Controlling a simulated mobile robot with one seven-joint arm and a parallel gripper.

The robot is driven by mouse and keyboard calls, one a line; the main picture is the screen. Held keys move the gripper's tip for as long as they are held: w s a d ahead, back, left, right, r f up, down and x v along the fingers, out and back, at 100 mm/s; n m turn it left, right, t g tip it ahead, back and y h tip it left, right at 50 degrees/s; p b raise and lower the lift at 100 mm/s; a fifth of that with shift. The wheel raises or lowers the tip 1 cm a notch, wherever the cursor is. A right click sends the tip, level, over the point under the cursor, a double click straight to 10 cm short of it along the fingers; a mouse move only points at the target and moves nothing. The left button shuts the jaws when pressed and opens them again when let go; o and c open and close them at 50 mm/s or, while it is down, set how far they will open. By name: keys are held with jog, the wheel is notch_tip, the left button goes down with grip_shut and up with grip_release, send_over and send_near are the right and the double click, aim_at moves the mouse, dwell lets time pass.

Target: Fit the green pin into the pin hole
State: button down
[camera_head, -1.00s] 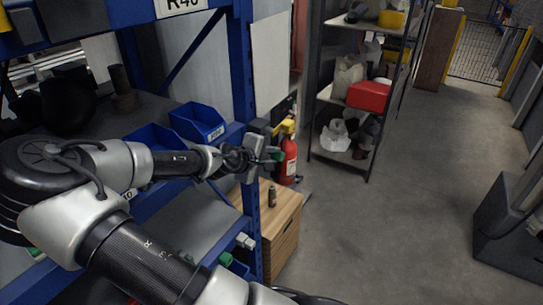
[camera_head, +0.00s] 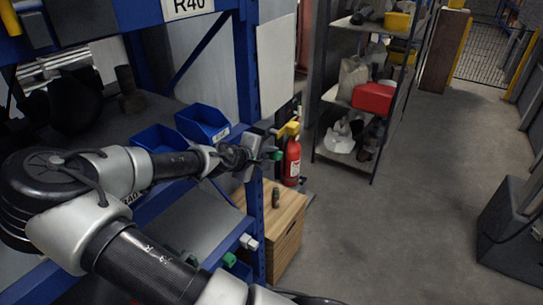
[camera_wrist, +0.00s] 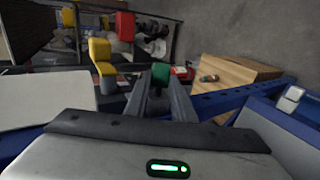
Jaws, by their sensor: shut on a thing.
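My gripper (camera_wrist: 160,88) is shut on the green pin (camera_wrist: 160,72), whose green head shows between the fingertips in the wrist view. In the head view my gripper (camera_head: 265,151) is in front of the blue rack post, with the green pin (camera_head: 277,156) showing as a small spot at its tip. The pin is held in the air, apart from the rack as far as I can see. I cannot make out the pin hole in either view.
A blue rack post (camera_head: 246,80) stands close beside my gripper. A white block (camera_head: 249,242) is on the post lower down. A wooden cabinet (camera_head: 288,215) bears a small dark object. A red extinguisher (camera_head: 292,162) stands behind.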

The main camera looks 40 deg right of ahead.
jog(key=shift+w+a, duration=0.35)
jog(key=shift+w, duration=0.5)
jog(key=c, duration=1.4)
grip_release()
jog(key=shift+c, duration=0.2)
jog(key=shift+r, duration=0.1)
jog(key=v, duration=1.7)
jog(key=shift+s+a+p, duration=0.2)
jog(key=shift+p, duration=0.25)
